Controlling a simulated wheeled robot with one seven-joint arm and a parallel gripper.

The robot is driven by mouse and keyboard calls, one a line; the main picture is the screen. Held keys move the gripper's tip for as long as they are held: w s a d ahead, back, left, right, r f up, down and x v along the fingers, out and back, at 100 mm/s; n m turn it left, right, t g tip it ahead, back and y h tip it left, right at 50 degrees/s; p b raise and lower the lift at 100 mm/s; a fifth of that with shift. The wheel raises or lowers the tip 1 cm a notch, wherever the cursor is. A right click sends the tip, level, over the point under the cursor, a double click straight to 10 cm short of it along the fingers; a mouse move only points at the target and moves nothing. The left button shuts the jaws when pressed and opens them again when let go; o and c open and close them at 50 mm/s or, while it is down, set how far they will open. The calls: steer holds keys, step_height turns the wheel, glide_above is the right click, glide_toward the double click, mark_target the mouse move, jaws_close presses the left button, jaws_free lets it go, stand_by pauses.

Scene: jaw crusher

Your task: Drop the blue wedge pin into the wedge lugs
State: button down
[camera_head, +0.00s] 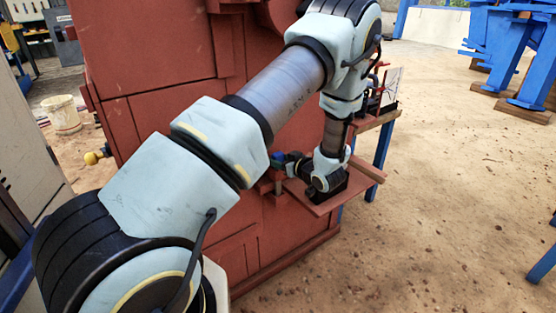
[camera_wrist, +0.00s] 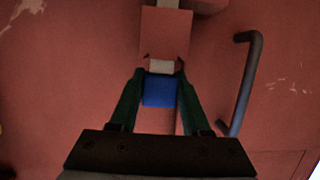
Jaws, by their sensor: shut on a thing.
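The blue wedge pin (camera_wrist: 159,90) shows as a blue block between the two fingertips of my gripper (camera_wrist: 160,84) in the wrist view. My gripper is shut on it. A small bit of blue shows at the gripper (camera_head: 280,160) in the head view, close to the red crusher's side. Red block-like parts (camera_wrist: 166,32), perhaps the wedge lugs, stand just beyond the pin, with a pale grey piece between them. I cannot tell whether the pin touches them. The pin's lower part is hidden.
The red crusher body (camera_head: 160,90) fills the middle of the head view. A dark bar handle (camera_wrist: 242,85) is right of the gripper. A small red shelf (camera_head: 318,203) lies under my wrist. Blue stands (camera_head: 510,55) are far right; the sandy floor between is open.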

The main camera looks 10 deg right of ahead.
steer(key=shift+c, duration=1.4)
jaws_free()
steer(key=shift+s, duration=0.1)
steer(key=b+v, duration=0.1)
steer(key=v, duration=0.9)
steer(key=shift+s+d, duration=0.15)
steer(key=shift+s, duration=0.05)
steer(key=shift+r, duration=0.1)
